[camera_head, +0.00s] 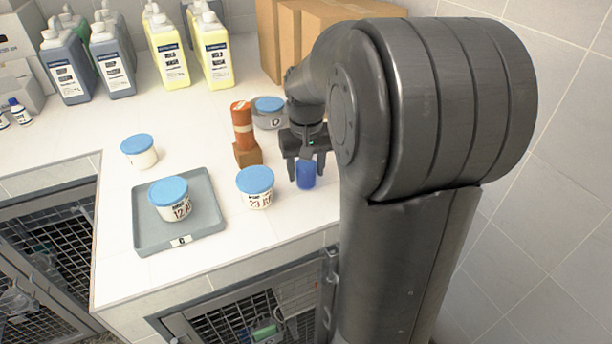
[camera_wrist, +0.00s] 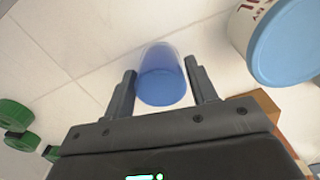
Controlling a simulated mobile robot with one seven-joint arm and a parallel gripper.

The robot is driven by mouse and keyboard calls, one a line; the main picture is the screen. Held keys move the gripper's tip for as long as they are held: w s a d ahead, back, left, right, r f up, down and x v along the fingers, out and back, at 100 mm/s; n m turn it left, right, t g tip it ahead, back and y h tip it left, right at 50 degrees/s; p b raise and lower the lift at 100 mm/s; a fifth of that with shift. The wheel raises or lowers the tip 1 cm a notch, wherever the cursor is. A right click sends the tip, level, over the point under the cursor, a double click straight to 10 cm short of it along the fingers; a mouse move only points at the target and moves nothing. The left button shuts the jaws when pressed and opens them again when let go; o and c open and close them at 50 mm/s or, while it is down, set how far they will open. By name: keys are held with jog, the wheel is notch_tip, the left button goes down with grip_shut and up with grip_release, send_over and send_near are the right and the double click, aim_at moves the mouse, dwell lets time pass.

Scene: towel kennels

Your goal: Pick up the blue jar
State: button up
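The blue jar (camera_head: 306,174) is a small, deep-blue, translucent cylinder standing on the white counter near its front edge. My gripper (camera_head: 305,168) is above and around it, pointing down. In the wrist view the blue jar (camera_wrist: 162,76) lies between the two fingers of my gripper (camera_wrist: 162,82). The fingers are apart, and a gap shows on the right side of the jar; on the left the finger is close to it. I cannot tell whether that finger touches the jar. The jar appears to rest on the counter.
A white tub with a blue lid (camera_head: 255,187) stands just left of the jar. A grey tray (camera_head: 150,232) holds another tub (camera_head: 172,200). An orange-brown cylinder on a wooden block (camera_head: 247,155) and a grey tub (camera_head: 268,113) stand behind. Bottles (camera_head: 168,50) line the back.

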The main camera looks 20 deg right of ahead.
jog(key=c, duration=0.6)
jog(key=shift+r, duration=0.15)
